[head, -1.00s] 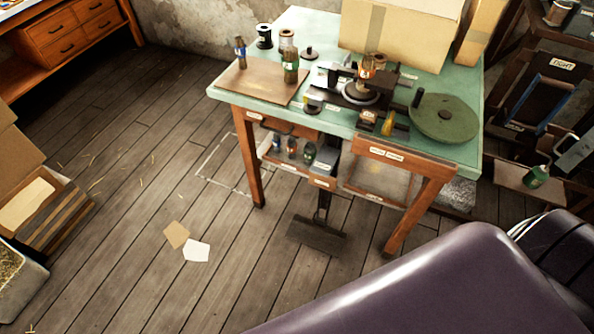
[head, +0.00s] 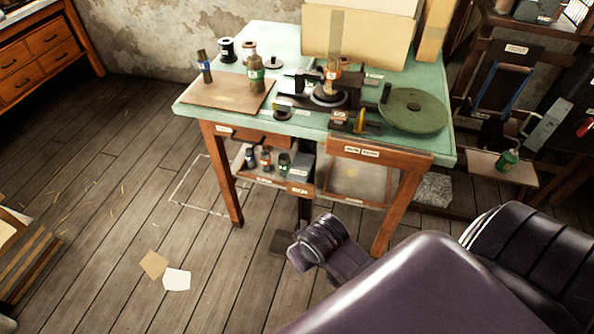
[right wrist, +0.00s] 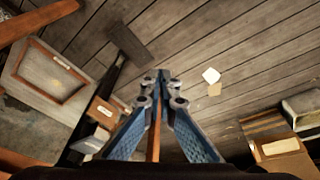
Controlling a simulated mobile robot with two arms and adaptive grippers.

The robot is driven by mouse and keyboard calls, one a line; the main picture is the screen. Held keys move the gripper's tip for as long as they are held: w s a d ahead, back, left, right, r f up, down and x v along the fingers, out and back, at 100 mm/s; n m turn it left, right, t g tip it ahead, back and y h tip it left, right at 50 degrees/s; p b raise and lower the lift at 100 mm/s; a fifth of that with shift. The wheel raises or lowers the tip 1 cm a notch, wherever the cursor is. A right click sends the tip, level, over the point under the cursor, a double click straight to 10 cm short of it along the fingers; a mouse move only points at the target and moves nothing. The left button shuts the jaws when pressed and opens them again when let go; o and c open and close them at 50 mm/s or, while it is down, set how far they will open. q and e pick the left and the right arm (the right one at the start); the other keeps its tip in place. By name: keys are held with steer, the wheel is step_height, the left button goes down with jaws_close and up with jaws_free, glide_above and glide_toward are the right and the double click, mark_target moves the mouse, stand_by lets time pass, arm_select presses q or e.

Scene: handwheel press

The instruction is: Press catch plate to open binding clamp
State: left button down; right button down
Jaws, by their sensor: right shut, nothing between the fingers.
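A dark flat plate (head: 281,242) at the foot of a dark upright bar lies low under the front of the green table; I take it for the catch plate. My arm partly covers it in the head view. In the right wrist view the plate (right wrist: 130,45) shows at upper left, beyond the fingertips and apart from them. My right gripper (right wrist: 161,76) is shut and empty, pointing down toward the floor. A dark press-like device (head: 330,96) stands on the table; I cannot tell whether its clamp is open. My left gripper is out of view.
The green table (head: 300,40) holds a round green wheel (head: 414,112), several spools and bottles, and a large carton (head: 360,30). Its wooden legs and low shelf of bottles flank the bar. Two paper pieces (head: 176,279) lie on open plank floor at left.

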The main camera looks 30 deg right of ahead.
steer(key=w+d+r+m+h, duration=0.1)
steer(key=w+d+r+m, duration=0.25)
steer(key=w, duration=0.55)
steer(key=w+d+r+m+h, duration=0.1)
steer(key=w+d+r+m, duration=0.15)
steer(key=w+d, duration=0.4)
step_height(320, 180, up, 8)
steer(key=m+g, duration=0.1)
steer(key=m, duration=0.3)
glide_above(298, 172)
steer(key=s+a, duration=0.2)
steer(key=a, duration=0.1)
steer(key=shift+s+d+r, duration=0.15)
steer(key=shift+r, duration=0.05)
steer(key=x, duration=1.3)
steer(key=shift+s+a, duration=0.3)
steer(key=shift+s, duration=0.05)
steer(key=shift+f, duration=0.6)
